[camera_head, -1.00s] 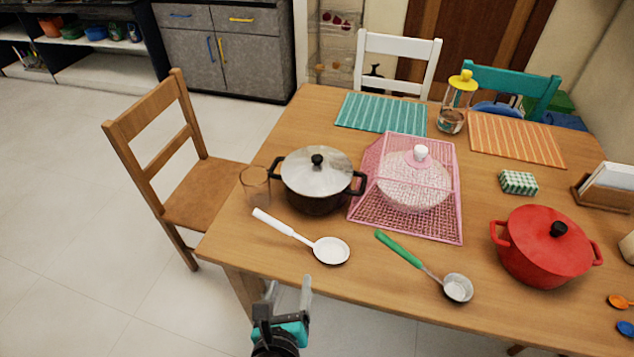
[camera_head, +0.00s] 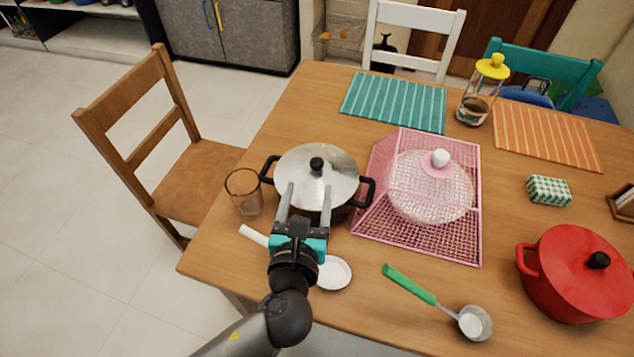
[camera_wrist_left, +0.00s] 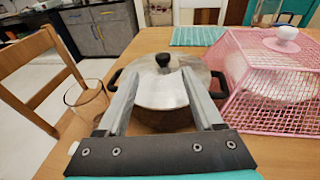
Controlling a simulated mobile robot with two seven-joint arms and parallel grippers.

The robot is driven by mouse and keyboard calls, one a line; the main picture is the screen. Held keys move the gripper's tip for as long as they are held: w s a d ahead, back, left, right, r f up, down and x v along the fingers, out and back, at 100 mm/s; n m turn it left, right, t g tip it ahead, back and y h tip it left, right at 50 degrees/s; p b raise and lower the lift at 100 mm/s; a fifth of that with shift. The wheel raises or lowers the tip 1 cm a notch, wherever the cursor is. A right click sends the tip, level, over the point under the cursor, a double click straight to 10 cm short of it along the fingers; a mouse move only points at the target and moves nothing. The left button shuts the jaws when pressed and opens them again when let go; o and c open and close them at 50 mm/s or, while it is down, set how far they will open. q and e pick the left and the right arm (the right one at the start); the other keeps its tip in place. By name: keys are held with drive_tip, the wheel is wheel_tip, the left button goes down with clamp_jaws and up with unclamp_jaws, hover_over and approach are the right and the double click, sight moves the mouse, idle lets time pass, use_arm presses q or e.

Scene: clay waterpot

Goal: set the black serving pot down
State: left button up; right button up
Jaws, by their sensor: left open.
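The black serving pot (camera_head: 346,213) stands on the table with its silver lid (camera_head: 337,166) and black knob on. It also shows in the left wrist view, its lid (camera_wrist_left: 160,91) between my fingers in the picture. My left gripper (camera_head: 304,188) is open and empty, its fingers pointing at the front of the pot and overlapping the lid's near edge in the head view. I cannot tell whether the fingers touch the pot. My right gripper is not in view.
A white ladle (camera_head: 334,273) lies under my arm. A green-handled ladle (camera_head: 408,284) and red pot (camera_head: 566,276) are further right.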

sight(317, 163)
use_arm(q)
drive_tip(key=x, duration=0.4)
drive_tip(key=shift+w+f+b, duration=0.1)
drive_tip(key=shift+w+b, duration=0.1)
drive_tip(key=shift+b, duration=0.15)
drive_tip(key=shift+w, duration=0.2)
drive_tip(key=x, duration=0.1)
drive_tip(key=b+x, duration=0.1)
drive_tip(key=x, duration=0.2)
drive_tip(key=shift+w+d+f+b, duration=0.1)
drive_tip(key=shift+w+d+b, duration=0.05)
drive_tip(key=shift+d+b, duration=0.2)
drive_tip(key=shift+w, duration=0.3)
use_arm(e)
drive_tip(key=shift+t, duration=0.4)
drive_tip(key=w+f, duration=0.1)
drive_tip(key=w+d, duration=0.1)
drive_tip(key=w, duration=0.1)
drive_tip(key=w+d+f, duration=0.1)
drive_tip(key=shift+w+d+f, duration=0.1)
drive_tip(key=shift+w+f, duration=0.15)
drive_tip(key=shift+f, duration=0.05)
use_arm(q)
clamp_jaws()
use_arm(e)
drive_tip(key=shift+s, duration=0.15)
use_arm(q)
drive_tip(key=shift+s, duration=0.1)
